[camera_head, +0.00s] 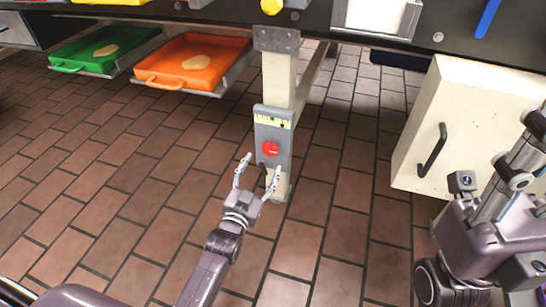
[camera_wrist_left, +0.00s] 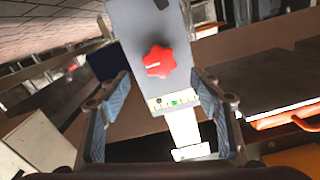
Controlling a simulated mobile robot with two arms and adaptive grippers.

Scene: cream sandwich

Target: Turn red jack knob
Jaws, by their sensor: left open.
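The red jack knob (camera_head: 268,149) is on the front of a grey plate (camera_head: 273,130) fixed to a pale upright post. In the left wrist view, the knob (camera_wrist_left: 159,61) is star-shaped with a white mark and appears roughly centred between my fingers. My left gripper (camera_head: 258,167) is open, with its fingers spread and pointing at the plate, just in front of and slightly below the knob. The same gripper (camera_wrist_left: 163,80) shows empty in the wrist view. I cannot tell whether either finger touches the knob. My right gripper is not in view.
A yellow-green gauge strip (camera_head: 273,119) sits above the knob on the plate. A green tray (camera_head: 90,50) and an orange tray (camera_head: 190,80) stick out at upper left. A white cabinet door (camera_head: 480,110) with a black handle stands at right. The tiled floor around the post is clear.

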